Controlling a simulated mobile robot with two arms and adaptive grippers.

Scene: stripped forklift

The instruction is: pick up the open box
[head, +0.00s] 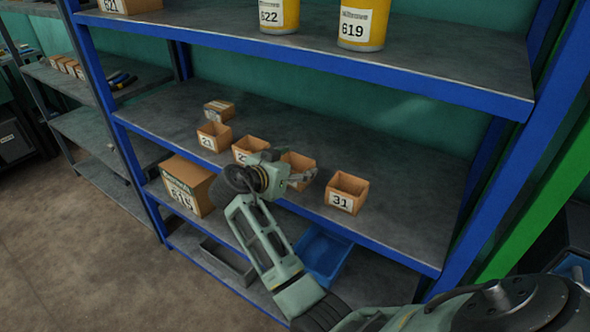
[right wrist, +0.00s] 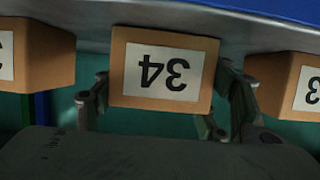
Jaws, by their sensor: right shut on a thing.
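An open brown box (head: 299,163) stands on the middle shelf, third from the left in a row of open boxes. My right gripper (head: 302,180) is in front of it, with its fingers at the box's sides, shut on it. In the right wrist view the picture is upside down, and the box (right wrist: 165,70) with a label reading 34 sits between the fingers of the right gripper (right wrist: 163,103). The box is at or very near the shelf surface; I cannot tell whether it is raised. Its label is hidden in the head view. My left gripper is not in view.
An open box labelled 31 (head: 347,191) stands to the right, and open boxes (head: 251,149) and (head: 214,136) stand to the left. A smaller box (head: 219,110) is behind. The blue shelf edge (head: 370,245) runs in front. The shelf's right part is clear.

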